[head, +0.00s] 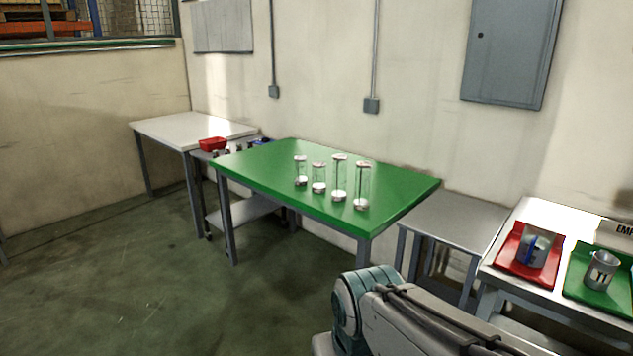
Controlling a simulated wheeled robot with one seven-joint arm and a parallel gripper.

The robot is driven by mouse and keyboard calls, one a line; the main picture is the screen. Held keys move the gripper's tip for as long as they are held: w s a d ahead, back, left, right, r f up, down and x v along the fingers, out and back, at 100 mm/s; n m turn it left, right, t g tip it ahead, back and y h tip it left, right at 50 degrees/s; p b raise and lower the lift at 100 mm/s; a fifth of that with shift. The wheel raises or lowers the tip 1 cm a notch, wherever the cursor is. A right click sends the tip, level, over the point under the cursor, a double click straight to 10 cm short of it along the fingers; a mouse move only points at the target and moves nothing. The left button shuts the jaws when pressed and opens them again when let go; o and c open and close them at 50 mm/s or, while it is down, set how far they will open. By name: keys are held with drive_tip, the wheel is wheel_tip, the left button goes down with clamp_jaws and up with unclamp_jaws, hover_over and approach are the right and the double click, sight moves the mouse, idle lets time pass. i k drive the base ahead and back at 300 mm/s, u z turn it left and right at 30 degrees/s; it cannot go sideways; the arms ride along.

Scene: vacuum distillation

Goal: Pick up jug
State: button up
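A jug (602,270), grey and marked "T1", stands upright on a green mat (608,302) on the white table at the right. Another grey jug (531,253) with a blue part stands on a red mat (508,260) just left of it. The task does not say which jug is meant. My arm enters at the bottom right, in front of this table. My gripper is out of the picture, so its state and its distance from the jugs do not show.
A green table (250,172) with several glass cylinders stands in the middle. A low grey table (458,216) stands between it and the white table (549,213). A red bin (212,143) is at the back left. Open floor (130,285) lies at the left.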

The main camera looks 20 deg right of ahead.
sight(537, 239)
drive_tip(key=z, duration=0.85)
drive_tip(key=i, duration=0.8)
drive_tip(key=z, duration=1.35)
drive_tip(key=i, duration=0.75)
drive_tip(key=z, duration=0.25)
